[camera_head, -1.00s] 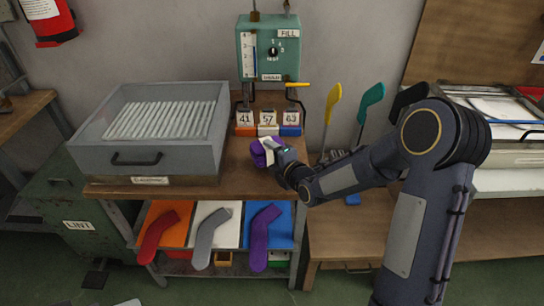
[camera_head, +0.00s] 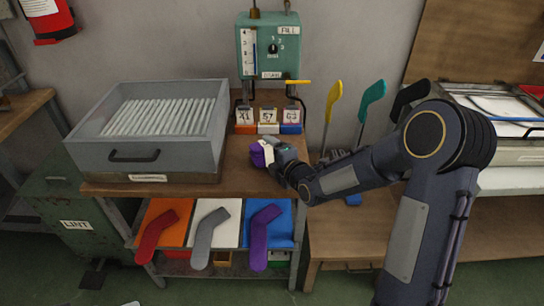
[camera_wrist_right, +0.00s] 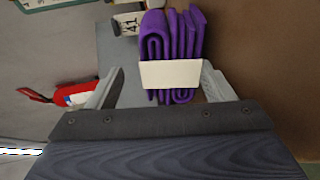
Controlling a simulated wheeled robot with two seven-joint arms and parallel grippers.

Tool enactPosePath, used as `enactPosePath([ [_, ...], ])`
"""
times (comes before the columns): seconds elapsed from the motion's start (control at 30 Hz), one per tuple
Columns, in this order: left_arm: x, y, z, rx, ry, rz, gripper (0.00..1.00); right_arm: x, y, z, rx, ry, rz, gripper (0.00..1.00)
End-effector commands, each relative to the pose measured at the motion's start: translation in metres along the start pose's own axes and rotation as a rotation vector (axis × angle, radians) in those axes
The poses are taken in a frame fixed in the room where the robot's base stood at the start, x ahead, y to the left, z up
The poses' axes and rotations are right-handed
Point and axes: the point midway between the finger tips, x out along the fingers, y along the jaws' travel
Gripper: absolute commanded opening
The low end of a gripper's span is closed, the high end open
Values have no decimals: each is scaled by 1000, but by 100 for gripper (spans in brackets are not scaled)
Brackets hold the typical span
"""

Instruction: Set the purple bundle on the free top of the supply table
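The purple bundle (camera_head: 257,154), folded cloth with a white band, is at the supply table's wooden top (camera_head: 235,180), right of the grey tray. In the right wrist view the purple bundle (camera_wrist_right: 173,35) stands between the fingers of my right gripper (camera_wrist_right: 163,85). A gap shows between the left finger and the band; the right finger is close beside it. The fingers look open around the bundle. In the head view my right gripper (camera_head: 272,153) reaches in from the right. The bundle's underside is hidden, so I cannot tell whether it touches the top. My left gripper is out of view.
The grey tray (camera_head: 187,152) of white rods fills the table's left part. Numbered tags (camera_head: 268,117) stand behind the bundle below the green machine (camera_head: 268,50). Yellow (camera_head: 333,97) and teal (camera_head: 373,92) paddles stand at right.

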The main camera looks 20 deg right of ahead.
Motion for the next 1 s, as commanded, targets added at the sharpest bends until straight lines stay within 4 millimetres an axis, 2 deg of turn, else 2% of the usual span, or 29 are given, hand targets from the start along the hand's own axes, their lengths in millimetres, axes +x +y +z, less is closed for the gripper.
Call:
enactPosePath([
  [0.03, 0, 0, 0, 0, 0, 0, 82, -1, -8, 0, 3, 1, -19, 82],
  [0.47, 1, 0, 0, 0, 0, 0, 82, -1, -13, -1, 5, 2, -31, 82],
  [0.57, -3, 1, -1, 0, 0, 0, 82, -2, -10, -1, 6, 2, -32, 82],
  [0.73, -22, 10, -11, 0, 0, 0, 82, -6, 6, -1, 8, 2, -33, 82],
  [0.8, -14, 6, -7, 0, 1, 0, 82, -21, 0, 0, 5, 0, -29, 82],
  [1.0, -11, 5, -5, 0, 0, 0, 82, -69, 4, 0, 4, -1, -20, 82],
])
